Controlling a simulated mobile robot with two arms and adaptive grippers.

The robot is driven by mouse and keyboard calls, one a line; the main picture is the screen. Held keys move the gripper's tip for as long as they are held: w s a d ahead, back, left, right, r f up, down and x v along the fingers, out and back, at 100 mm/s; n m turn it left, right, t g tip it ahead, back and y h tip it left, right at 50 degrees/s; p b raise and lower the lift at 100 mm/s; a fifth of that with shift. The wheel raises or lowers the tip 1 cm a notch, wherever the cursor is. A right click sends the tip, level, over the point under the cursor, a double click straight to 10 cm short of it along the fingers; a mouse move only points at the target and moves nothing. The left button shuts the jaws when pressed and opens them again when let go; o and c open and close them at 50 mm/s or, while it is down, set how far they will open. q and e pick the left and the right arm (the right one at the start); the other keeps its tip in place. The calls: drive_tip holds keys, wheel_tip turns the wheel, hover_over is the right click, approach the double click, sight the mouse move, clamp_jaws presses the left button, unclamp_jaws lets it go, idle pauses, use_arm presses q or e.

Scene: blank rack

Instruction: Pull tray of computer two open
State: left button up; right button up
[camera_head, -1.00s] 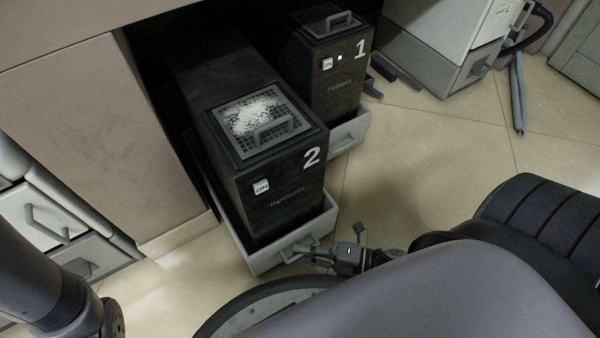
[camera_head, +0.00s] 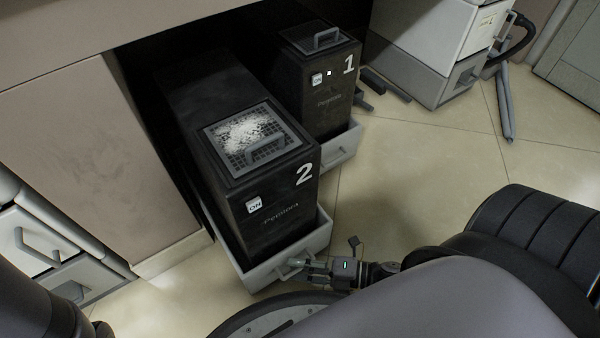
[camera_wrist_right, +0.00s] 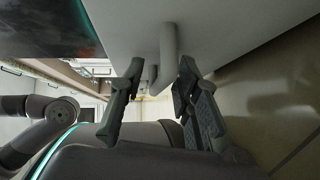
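Computer two (camera_head: 270,215) is a black case with a white "2" and an ON label. It stands upright in a light grey tray (camera_head: 322,238) that sticks out from under the desk. My right gripper (camera_head: 298,264) is at the tray's front face, at its handle. In the right wrist view, the two fingers of my right gripper (camera_wrist_right: 160,98) are apart, with the grey tray handle (camera_wrist_right: 168,42) reaching between them, nearer the right finger. I cannot tell whether a finger touches it. My left gripper is out of view; only part of my left arm shows at the lower left.
Computer one (camera_head: 325,95) stands in its own tray (camera_head: 350,143) behind and to the right. White grains (camera_head: 250,132) lie on computer two's top grille. A drawer cabinet (camera_head: 50,245) is at the left.

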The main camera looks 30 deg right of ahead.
drive_tip(key=v, duration=1.2)
